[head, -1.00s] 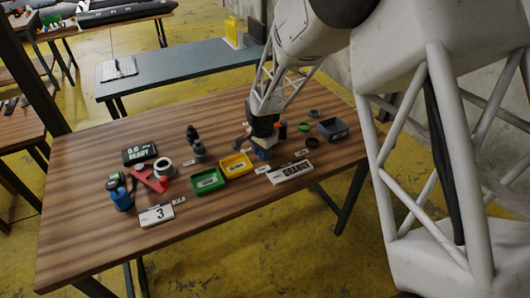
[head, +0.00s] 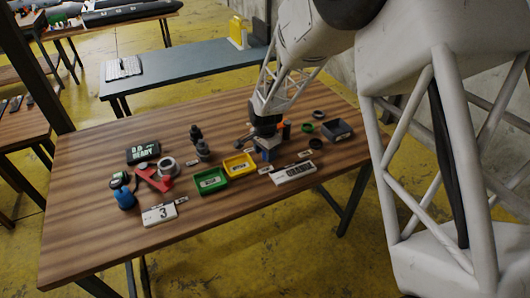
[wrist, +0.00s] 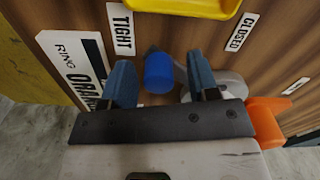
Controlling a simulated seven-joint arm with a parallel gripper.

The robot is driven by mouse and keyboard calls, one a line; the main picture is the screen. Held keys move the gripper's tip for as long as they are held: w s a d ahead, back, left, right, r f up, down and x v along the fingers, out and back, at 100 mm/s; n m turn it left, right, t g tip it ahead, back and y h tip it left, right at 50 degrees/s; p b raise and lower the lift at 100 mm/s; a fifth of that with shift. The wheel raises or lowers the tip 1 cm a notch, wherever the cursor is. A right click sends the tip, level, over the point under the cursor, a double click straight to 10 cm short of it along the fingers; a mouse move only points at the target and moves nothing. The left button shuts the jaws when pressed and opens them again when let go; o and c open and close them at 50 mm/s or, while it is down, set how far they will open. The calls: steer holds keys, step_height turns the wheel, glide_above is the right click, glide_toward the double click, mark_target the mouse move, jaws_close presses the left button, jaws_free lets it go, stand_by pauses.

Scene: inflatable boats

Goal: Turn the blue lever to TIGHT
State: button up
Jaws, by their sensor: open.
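The blue lever (wrist: 158,72) shows as a blue rounded cylinder in the wrist view. It lies between the two fingers of my gripper (wrist: 161,82), with a gap visible on each side. My gripper is open. The white TIGHT label (wrist: 121,28) is up and left of the lever, apart from it. In the head view my gripper (head: 266,143) is low over the right half of the table, and a bit of the blue lever (head: 268,155) shows below it. The lever's base and pivot are hidden.
A yellow tray (wrist: 185,5) lies beyond the lever, beside a green tray (head: 210,181). The ORANGE sign (wrist: 72,62) is at left in the wrist view, the CLOSED label (wrist: 242,32) at right. An orange part (wrist: 268,116) sits close to my gripper's right side. A grey bin (head: 336,130) stands farther right.

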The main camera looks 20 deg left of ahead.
steer(key=shift+r, duration=0.1)
steer(key=shift+r, duration=3.85)
steer(key=shift+d, duration=0.1)
